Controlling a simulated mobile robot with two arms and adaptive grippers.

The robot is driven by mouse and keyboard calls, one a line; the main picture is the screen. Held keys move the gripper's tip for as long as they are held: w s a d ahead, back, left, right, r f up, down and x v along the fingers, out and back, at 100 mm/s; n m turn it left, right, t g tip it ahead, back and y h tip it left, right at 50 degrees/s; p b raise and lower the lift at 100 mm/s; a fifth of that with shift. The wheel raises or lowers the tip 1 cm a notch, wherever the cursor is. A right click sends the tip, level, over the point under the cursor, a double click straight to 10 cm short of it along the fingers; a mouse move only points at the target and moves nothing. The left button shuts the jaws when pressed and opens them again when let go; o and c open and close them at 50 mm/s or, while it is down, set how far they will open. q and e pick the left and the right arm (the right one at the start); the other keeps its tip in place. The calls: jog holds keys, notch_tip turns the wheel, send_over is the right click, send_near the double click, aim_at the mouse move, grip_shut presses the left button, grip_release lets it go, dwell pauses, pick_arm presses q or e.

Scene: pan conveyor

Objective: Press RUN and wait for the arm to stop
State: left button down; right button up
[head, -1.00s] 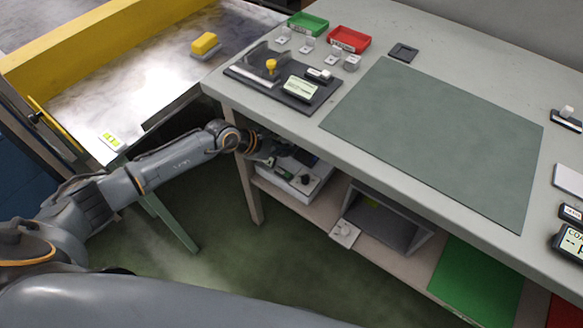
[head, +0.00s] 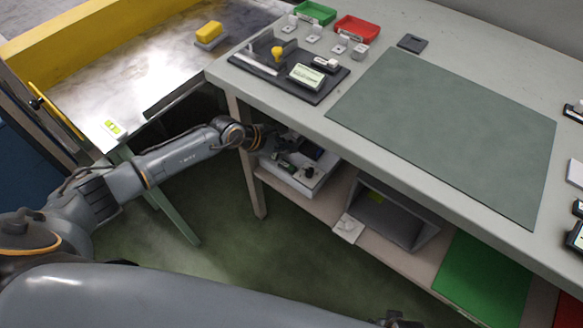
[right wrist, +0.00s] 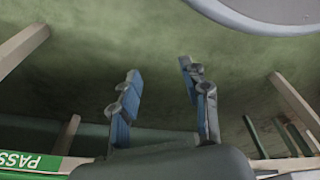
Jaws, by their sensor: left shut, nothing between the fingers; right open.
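A white box-like device (head: 313,184) with dark parts on top sits on the shelf under the bench, at its left end. My left gripper (head: 290,142) is under the bench edge, at the back-left of this device. It is shut and empty; its fingertips are small and partly hidden, so I cannot tell whether they touch the device. No RUN label is readable. My right gripper (right wrist: 160,70) is open and empty over the green floor in the right wrist view, away from the device.
The bench top overhangs the device; its leg (head: 247,160) stands just left. A grey open box (head: 392,215) and a small white block (head: 348,228) are to the right on the shelf. A yellow-edged conveyor (head: 60,50) is at left.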

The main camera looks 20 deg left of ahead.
aim_at(289, 168)
pick_arm(q)
notch_tip(289, 168, down, 4)
jog(key=b, duration=0.2)
jog(key=shift+r+b, duration=0.25)
jog(key=shift+b, duration=0.05)
notch_tip(289, 168, down, 2)
jog(key=shift+f+b, duration=0.2)
jog(key=shift+b, duration=0.85)
jog(key=shift+f, duration=0.15)
pick_arm(e)
jog(key=w+r+t, duration=0.1)
jog(key=w+r, duration=0.2)
jog(key=r, duration=1.4)
jog(key=shift+r, duration=0.3)
pick_arm(q)
jog(key=shift+f, duration=0.1)
pick_arm(e)
jog(key=shift+s+f, duration=0.1)
pick_arm(q)
jog(key=shift+f+b, duration=0.1)
jog(key=shift+b, duration=0.25)
jog(key=shift+f, duration=0.2)
pick_arm(e)
jog(key=shift+v, duration=1.5)
